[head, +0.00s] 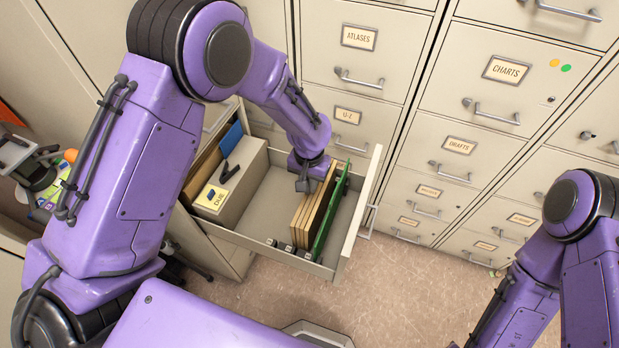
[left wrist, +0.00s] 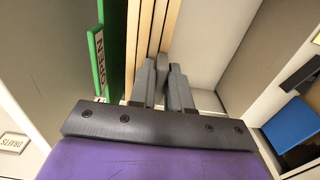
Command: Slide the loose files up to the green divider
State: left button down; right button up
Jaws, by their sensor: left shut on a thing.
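Several tan files (head: 311,215) stand upright, close together, in the open drawer (head: 250,240). The green divider (head: 332,220) stands just to their right in the head view; any gap between is too narrow to judge. The files (left wrist: 157,25) and the divider's "OPEN" tab (left wrist: 97,55) also show in the left wrist view. My left gripper (head: 303,184) is down in the drawer at the files' left side, away from the divider. Its fingers (left wrist: 165,75) are shut on a small grey piece, partly hidden between them, beside the outermost file. My right gripper is out of view.
A beige box (head: 242,195) with a yellow "DUE" card (head: 213,197) and a blue folder (head: 230,138) fill the drawer's left part. Bare drawer floor lies between box and files. Closed cabinets (head: 450,120) stand behind and right. Clutter (head: 50,175) sits at far left.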

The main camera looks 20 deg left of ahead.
pick_arm(q)
jog(key=c, duration=1.2)
grip_release()
jog(key=shift+o, duration=0.2)
notch_tip(320, 180, up, 11)
jog(key=b, duration=0.1)
jog(key=shift+f, duration=0.2)
